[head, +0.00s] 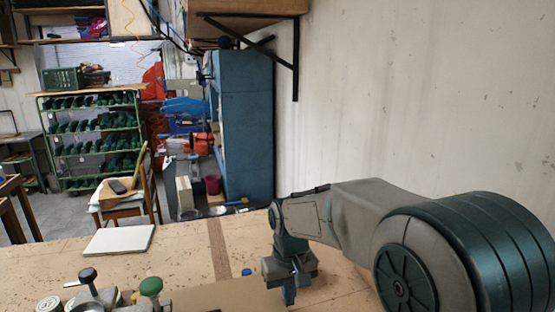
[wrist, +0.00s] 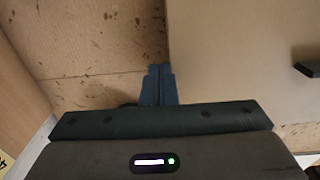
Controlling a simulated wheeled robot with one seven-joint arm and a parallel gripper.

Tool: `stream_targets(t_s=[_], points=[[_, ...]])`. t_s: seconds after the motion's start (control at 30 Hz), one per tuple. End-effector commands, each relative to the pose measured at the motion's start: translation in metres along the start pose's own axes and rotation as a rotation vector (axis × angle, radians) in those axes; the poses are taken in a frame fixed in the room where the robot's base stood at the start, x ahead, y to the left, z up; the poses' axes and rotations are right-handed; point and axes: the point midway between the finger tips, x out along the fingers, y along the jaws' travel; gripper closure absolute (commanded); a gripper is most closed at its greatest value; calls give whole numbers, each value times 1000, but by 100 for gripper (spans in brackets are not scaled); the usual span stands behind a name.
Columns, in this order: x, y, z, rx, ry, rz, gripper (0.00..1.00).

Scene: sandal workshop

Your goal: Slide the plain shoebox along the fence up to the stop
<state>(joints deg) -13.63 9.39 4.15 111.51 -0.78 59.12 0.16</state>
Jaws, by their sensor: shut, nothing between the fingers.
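A plain brown cardboard surface, which looks like the shoebox (head: 225,297), shows at the bottom of the head view, cut off by the frame. In the wrist view the shoebox (wrist: 235,60) fills much of the right side, with a straight left edge. My gripper (head: 288,294) is shut and empty, pointing down at the right of the box. In the wrist view its fingertips (wrist: 159,72) are right against that left edge; I cannot tell whether they touch. A brown strip (head: 218,250), possibly the fence, runs across the bench. I cannot identify the stop with certainty.
A small dark block (head: 246,272) lies near the box's far edge; a dark block also shows in the wrist view (wrist: 307,69). A white slab (head: 120,240) lies at the left of the bench. A green-knobbed tool (head: 151,287) stands in front. Speckled bench is bare beyond my gripper.

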Motion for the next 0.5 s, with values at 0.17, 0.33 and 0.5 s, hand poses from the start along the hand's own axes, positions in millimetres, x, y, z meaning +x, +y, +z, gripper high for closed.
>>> stream_targets(t_s=[0.17, 0.33, 0.5], points=[[0, -4, 0, -1, 0, 0, 100], [0, -7, 0, -2, 0, 0, 100], [0, -11, 0, -2, 0, 0, 100]])
